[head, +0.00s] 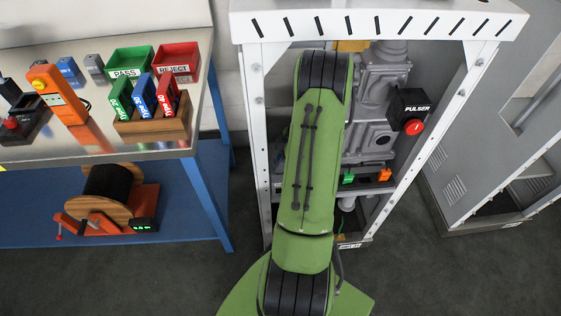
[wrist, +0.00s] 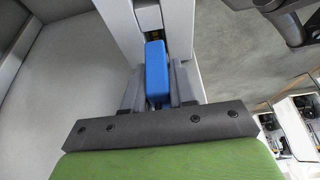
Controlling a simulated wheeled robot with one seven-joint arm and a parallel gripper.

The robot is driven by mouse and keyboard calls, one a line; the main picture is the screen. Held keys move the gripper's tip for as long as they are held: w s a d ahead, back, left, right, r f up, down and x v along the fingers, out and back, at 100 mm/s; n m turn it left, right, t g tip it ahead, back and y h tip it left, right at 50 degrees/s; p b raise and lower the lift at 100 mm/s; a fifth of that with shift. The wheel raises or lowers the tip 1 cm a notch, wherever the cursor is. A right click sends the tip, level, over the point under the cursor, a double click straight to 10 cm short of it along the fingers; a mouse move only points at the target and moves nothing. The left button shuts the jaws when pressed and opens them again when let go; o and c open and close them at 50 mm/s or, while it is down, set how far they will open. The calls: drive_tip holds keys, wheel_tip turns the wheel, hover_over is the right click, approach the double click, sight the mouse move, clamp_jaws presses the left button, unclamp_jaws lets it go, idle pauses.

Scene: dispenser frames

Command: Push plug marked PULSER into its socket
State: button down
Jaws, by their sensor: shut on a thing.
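My gripper (wrist: 158,75) is shut on a blue block (wrist: 156,68), which sits between its two grey fingers. No marking on the block is readable, so I cannot tell that it is the PULSER plug. The block's far end points at a narrow dark recess (wrist: 154,33) between pale grey uprights; I cannot tell whether it touches or enters it. In the head view my green arm reaches into the white dispenser frame and hides the gripper. A black box marked PULSER (head: 410,106) with a red button (head: 413,128) is at the frame's right post.
The white frame (head: 254,110) holds grey pump parts (head: 382,90). Green (head: 348,179) and orange (head: 385,175) connectors sit low inside. A workbench (head: 190,140) with bins stands left, a cable reel (head: 108,190) on its lower shelf. A grey cabinet (head: 455,180) stands right.

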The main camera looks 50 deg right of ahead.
drive_tip(key=shift+f+b, duration=0.8)
drive_tip(key=shift+f, duration=0.05)
drive_tip(key=c, duration=0.8)
unclamp_jaws()
drive_tip(key=shift+c, duration=0.2)
drive_tip(key=p+v, duration=0.4)
drive_tip(key=v, duration=0.8)
